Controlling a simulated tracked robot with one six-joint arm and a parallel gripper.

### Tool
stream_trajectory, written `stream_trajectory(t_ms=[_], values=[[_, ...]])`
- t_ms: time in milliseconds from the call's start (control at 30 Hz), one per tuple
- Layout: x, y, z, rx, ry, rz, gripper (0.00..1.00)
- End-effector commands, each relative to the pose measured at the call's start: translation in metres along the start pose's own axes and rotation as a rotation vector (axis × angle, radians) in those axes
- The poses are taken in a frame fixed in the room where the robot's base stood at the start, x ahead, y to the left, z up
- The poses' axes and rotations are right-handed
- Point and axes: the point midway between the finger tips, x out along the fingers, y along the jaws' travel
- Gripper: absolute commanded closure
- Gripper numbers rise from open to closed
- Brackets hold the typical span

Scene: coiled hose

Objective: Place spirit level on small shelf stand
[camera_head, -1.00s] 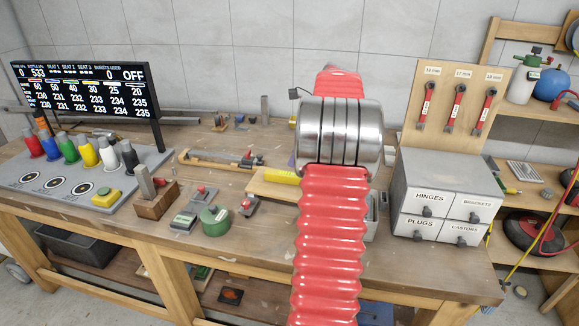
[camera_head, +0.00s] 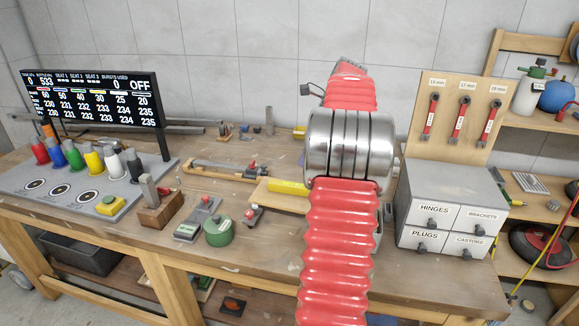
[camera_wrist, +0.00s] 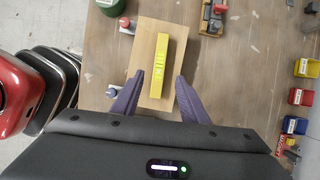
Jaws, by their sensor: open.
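The yellow spirit level (camera_wrist: 162,67) lies lengthwise on a pale wooden board (camera_wrist: 146,45) in the wrist view. In the head view the level (camera_head: 288,187) lies on the same board (camera_head: 270,200), partly hidden behind my red-sleeved arm. I cannot tell whether this board is the small shelf stand. My gripper (camera_wrist: 160,76) is open and empty, its purple fingers pointing at the board, one on each side of the level's near part. The height of the fingers above the board is unclear. The head view hides the gripper behind my arm.
A green round tin (camera_head: 218,230) and a grey tool with a red knob (camera_head: 251,215) stand left of the board. A grey drawer cabinet (camera_head: 451,185) stands right of my arm. Small coloured bins (camera_wrist: 298,97) line the right in the wrist view. The bench front is fairly clear.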

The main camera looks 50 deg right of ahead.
Motion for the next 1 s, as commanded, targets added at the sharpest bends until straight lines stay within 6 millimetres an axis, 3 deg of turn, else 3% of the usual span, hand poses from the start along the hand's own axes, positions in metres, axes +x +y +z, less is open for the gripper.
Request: stream_trajectory(t_ms=[267,467,700,1000], values=[[0.000,0.003,0.005,-0.017,0.002,0.000,0.60],[0.000,0.032,0.042,-0.174,0.024,-0.004,0.60],[0.002,0.104,0.107,-0.528,0.068,-0.009,0.60],[0.006,0.206,0.159,-0.992,0.116,-0.016,0.60]])
